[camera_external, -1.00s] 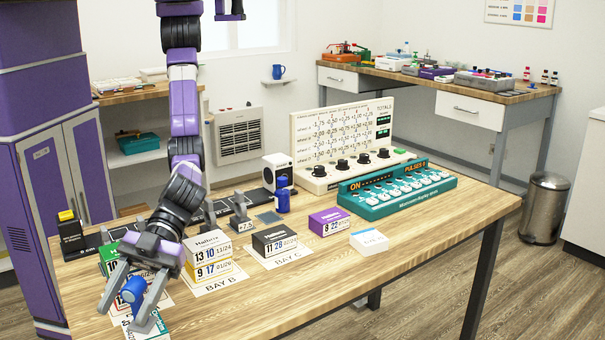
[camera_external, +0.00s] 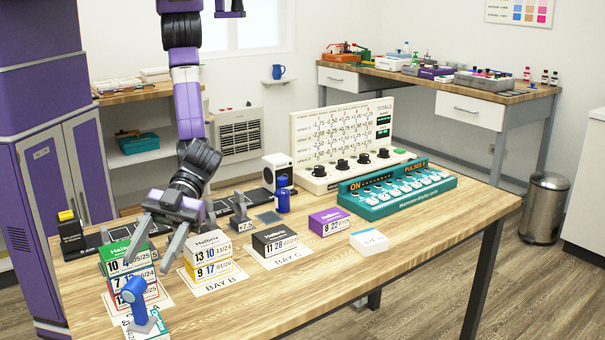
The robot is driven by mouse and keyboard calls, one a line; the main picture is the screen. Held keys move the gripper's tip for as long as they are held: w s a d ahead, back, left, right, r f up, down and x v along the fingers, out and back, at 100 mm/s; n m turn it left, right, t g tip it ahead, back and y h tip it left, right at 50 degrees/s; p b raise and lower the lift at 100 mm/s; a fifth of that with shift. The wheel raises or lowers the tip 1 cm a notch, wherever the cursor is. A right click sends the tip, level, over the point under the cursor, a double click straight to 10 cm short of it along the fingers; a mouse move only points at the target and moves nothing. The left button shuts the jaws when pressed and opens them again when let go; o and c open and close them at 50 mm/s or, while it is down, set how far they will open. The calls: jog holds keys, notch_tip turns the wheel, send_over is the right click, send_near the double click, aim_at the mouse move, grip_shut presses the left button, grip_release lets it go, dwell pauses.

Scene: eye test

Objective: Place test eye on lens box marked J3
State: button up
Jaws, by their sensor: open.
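A blue test eye (camera_external: 136,291) with a round head stands on a grey foot at the front left of the table. It is on top of a low white-and-teal box (camera_external: 158,327), whose marking I cannot read, so I cannot tell whether it is J3. My gripper (camera_external: 146,266) is open and empty, above and behind the test eye, apart from it. Its fingers point down in front of a stack of lens boxes (camera_external: 118,252) with green, black and red bands.
Lens boxes stand on BAY B (camera_external: 211,262) and BAY C (camera_external: 273,242) cards. A purple box (camera_external: 329,222) and a white box (camera_external: 369,241) stand to the right. The teal pulse unit (camera_external: 397,188) and white score panel (camera_external: 342,140) are behind. The table's front right is clear.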

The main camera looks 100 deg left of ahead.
jog(key=shift+v, duration=0.95)
